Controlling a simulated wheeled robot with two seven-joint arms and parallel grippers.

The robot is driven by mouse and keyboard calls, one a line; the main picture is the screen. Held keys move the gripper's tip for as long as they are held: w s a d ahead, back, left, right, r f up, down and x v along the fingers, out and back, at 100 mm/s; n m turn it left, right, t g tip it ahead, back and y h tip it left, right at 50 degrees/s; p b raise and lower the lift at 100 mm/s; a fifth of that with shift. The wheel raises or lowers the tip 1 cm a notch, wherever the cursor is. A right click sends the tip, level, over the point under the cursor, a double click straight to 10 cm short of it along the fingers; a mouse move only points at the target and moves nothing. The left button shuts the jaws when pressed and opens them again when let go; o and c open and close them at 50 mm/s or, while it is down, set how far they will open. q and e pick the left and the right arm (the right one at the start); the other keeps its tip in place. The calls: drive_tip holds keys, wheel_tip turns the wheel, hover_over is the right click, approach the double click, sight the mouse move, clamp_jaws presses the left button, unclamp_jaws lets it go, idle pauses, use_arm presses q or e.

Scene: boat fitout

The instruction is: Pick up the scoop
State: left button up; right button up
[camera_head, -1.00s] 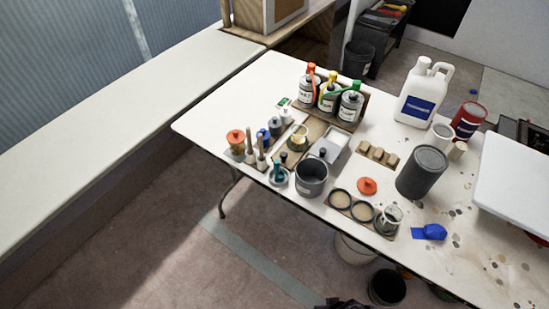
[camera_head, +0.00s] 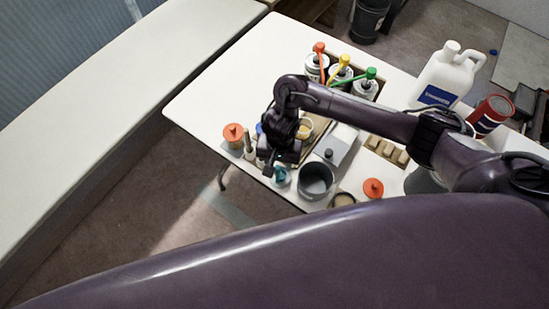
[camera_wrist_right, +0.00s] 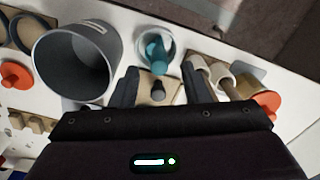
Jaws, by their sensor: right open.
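A teal piece with a rounded top, which looks like the scoop (camera_wrist_right: 158,54), stands in a small round white dish (camera_wrist_right: 172,38) in the right wrist view. In the head view the teal piece (camera_head: 281,175) shows at the table's front edge, just beyond my right gripper (camera_head: 274,163). The right gripper (camera_wrist_right: 158,88) is open in the wrist view, with its fingers apart. A dark knob (camera_wrist_right: 158,91) on a tan block shows between the fingers, and the teal piece lies just past the fingertips. The gripper holds nothing that I can see. My left gripper is not in view.
A grey pot (camera_wrist_right: 77,62) stands close beside the dish. Pale pegs (camera_wrist_right: 220,73) and an orange-lidded jar (camera_wrist_right: 268,101) stand on the other side. Three colour-topped bottles (camera_head: 341,72) stand farther back. The table's left part (camera_head: 235,75) is clear.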

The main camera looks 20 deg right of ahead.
sight(278, 173)
wheel_tip(278, 173, down, 3)
drive_tip(key=shift+s+d+r+b, duration=0.15)
drive_tip(key=shift+b, duration=1.1)
wheel_tip(278, 173, down, 4)
drive_tip(key=shift+f+b, duration=0.1)
drive_tip(key=shift+b, duration=0.5)
drive_tip(key=shift+f, duration=0.2)
drive_tip(key=shift+a, duration=0.2)
drive_tip(key=shift+c, duration=0.4)
clamp_jaws()
